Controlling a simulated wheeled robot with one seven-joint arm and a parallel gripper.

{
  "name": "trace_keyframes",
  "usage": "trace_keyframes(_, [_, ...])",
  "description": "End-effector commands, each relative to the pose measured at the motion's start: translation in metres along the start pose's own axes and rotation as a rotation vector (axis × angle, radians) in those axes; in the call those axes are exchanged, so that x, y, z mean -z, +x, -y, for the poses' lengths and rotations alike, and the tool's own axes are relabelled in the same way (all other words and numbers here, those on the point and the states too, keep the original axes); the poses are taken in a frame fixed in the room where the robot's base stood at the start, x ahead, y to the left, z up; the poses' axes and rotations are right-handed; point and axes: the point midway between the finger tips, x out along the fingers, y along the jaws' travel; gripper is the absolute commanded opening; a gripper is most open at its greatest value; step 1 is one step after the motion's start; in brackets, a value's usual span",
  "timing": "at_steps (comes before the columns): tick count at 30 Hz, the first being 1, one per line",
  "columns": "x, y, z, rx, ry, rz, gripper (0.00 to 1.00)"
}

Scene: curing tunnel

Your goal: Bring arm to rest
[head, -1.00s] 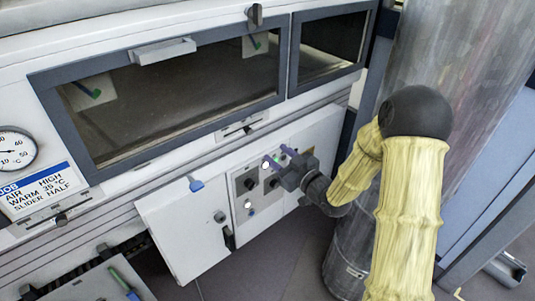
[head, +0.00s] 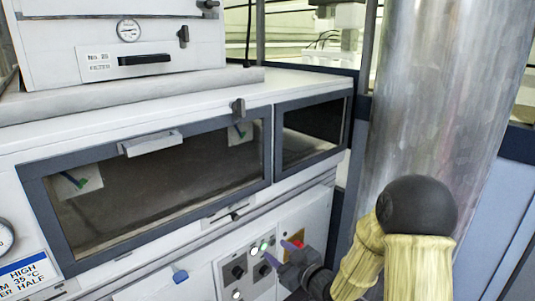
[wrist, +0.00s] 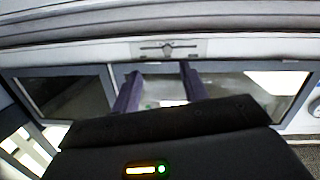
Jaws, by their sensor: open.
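My gripper (head: 279,252) is in front of the control panel (head: 228,252) on the lower right of the white tunnel cabinet. Its two purple fingers are apart, with nothing seen between them. In the wrist view my gripper (wrist: 157,82) also shows open and empty, with the dark windows and a slider plate (wrist: 168,48) beyond it. My arm, in a pale yellow sleeve with a black elbow, is bent at the lower right of the head view. I cannot tell whether a fingertip touches the panel.
A long window door (head: 155,185) with a handle (head: 150,143) and a smaller window (head: 312,130) span the cabinet front. A blue-and-white label (head: 22,278) is at the lower left. A large metal cylinder (head: 425,90) stands close behind my arm. A box with a gauge (head: 128,30) sits on top.

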Motion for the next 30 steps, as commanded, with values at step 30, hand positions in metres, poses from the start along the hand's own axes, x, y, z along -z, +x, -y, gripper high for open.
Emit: trace_keyframes(30, [-0.054,-0.215,0.031,-0.416,0.529,1.15,0.44])
